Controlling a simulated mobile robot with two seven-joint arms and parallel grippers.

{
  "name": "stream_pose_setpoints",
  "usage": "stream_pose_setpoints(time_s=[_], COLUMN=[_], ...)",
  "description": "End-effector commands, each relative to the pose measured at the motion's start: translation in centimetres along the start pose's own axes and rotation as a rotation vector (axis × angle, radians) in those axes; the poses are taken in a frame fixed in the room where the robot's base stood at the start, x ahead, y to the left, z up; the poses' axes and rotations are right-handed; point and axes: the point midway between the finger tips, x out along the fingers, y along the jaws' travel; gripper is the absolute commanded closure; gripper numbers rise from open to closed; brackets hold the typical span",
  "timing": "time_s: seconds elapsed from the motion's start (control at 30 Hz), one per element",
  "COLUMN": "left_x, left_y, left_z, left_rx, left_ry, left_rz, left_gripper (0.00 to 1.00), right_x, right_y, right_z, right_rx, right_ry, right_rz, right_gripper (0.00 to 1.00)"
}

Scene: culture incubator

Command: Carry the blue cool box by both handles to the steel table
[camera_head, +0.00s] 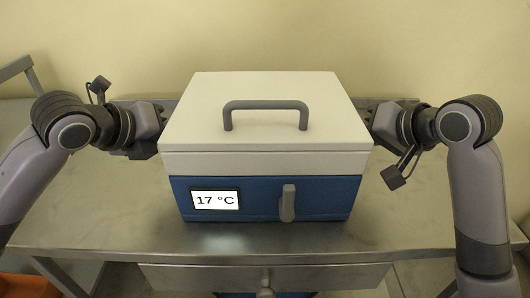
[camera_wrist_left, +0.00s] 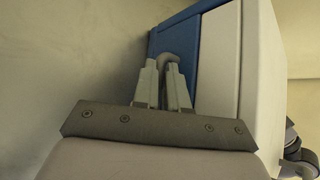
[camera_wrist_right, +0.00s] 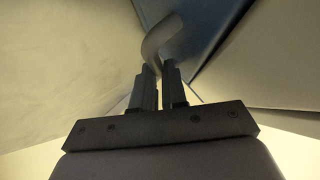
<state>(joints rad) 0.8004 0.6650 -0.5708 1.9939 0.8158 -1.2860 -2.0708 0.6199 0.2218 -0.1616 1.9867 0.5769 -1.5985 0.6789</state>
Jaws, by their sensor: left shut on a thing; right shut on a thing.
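The blue cool box (camera_head: 265,198), with a white lid (camera_head: 265,140) and a grey top handle, is upright and central in the head view, over the steel table (camera_head: 110,215). I cannot tell whether its base touches the table top. My left gripper (camera_wrist_left: 163,80) is shut on the grey left side handle (camera_wrist_left: 168,60) in the left wrist view. My right gripper (camera_wrist_right: 158,78) is shut on the right side handle (camera_wrist_right: 160,38) in the right wrist view. The lid hides both side handles in the head view.
The box front has a 17 °C display (camera_head: 215,200) and a grey latch (camera_head: 287,203). The table has a front drawer (camera_head: 210,276) and bare steel on both sides of the box. A plain wall stands behind. Something orange (camera_head: 20,287) shows at bottom left.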

Motion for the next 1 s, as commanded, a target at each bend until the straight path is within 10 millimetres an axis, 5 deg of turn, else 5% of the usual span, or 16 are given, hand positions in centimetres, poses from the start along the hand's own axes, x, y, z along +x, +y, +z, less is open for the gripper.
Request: stream_pose_setpoints(time_s=[1.0], left_x=[-3.1], left_y=[-2.7], left_z=[3.3], left_rx=[-0.001], left_ry=[-0.009], left_rz=[0.002], left_gripper=[1.00], right_x=[-3.2], right_y=[-2.7], right_z=[-3.3], right_rx=[0.001], right_ry=[0.010], right_rz=[0.001], right_gripper=[1.00])
